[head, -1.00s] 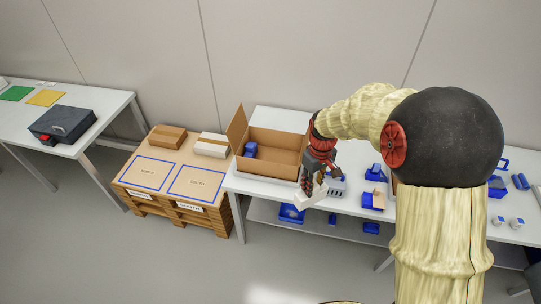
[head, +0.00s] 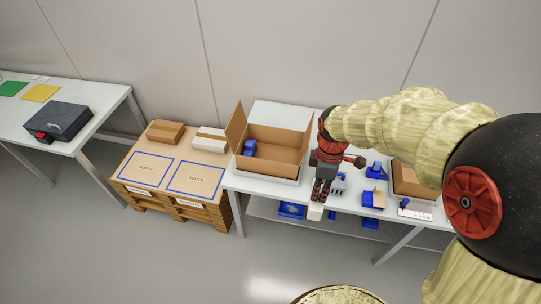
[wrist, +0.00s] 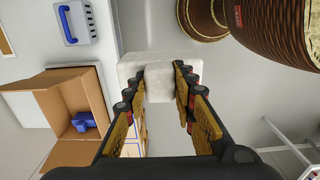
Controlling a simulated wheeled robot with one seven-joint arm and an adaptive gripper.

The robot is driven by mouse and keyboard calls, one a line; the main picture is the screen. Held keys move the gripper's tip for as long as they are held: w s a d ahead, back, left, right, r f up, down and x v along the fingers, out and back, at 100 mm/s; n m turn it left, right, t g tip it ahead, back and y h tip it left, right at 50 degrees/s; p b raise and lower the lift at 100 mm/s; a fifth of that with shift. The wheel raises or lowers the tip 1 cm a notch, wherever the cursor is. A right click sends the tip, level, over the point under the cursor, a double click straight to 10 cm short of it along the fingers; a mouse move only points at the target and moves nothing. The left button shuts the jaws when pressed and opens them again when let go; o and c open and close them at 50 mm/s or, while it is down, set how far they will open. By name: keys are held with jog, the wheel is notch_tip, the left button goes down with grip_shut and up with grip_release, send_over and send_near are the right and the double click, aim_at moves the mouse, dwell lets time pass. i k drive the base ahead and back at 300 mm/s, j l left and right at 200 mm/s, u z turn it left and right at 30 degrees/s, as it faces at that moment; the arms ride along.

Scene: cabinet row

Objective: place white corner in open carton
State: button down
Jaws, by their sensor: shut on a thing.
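My gripper (head: 319,190) is shut on the white corner (head: 315,212), a pale block-like piece, and holds it by the front edge of the table, to the right of the carton. In the wrist view the white corner (wrist: 155,74) sits between the fingertips. The open carton (head: 270,148) stands on the white table with its left flap raised. A blue part (head: 249,147) lies inside at its left end. The carton (wrist: 72,92) also shows at the left of the wrist view, apart from the gripper.
A grey box with a blue handle (wrist: 76,22) stands beside the carton. Blue parts (head: 375,170) and a second carton (head: 408,178) are on the table to the right. A pallet (head: 172,185) with two closed boxes stands left. Blue bins (head: 291,210) sit on the lower shelf.

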aim_at(271, 152)
jog(key=i, duration=1.35)
